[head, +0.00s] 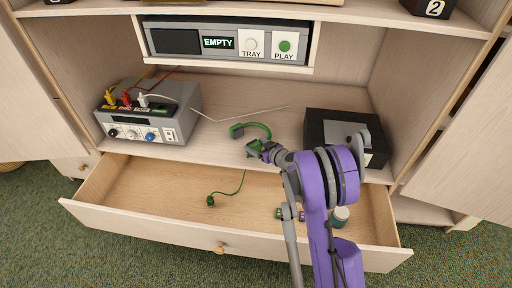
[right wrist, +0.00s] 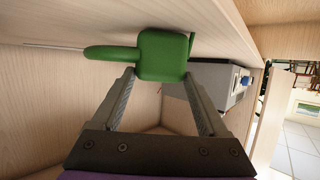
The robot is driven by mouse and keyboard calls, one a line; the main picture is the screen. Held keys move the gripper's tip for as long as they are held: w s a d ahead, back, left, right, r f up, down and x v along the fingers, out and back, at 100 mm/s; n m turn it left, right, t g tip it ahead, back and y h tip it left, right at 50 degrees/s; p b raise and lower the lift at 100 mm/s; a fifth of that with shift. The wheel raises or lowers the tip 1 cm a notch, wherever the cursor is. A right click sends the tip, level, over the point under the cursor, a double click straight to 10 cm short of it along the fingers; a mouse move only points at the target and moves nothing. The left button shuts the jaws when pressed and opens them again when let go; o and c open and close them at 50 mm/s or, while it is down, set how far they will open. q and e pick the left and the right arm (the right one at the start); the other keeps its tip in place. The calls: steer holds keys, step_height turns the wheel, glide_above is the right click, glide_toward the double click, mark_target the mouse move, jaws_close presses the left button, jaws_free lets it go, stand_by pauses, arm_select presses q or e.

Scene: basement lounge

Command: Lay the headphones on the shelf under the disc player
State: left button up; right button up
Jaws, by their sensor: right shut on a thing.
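The green headphones (head: 264,127) are at the shelf (head: 225,145) under the disc player (head: 226,42). My right gripper (head: 258,150) is shut on one ear cup of them. In the right wrist view this green ear cup (right wrist: 162,55) sits between the fingertips, with the band reaching left. A green cable (head: 232,190) with a plug hangs down over the open drawer. I cannot tell whether the headphones touch the shelf. The disc player's display reads EMPTY, beside TRAY and PLAY buttons. My left gripper is out of view.
A grey box with coloured plugs (head: 160,105) stands left on the shelf. A dark box (head: 335,128) stands right, partly behind my arm. A thin pale rod or wire (head: 250,112) lies behind the headphones.

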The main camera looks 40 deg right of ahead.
steer(key=shift+f, duration=0.15)
steer(key=o, duration=1.5)
steer(key=shift+c, duration=0.2)
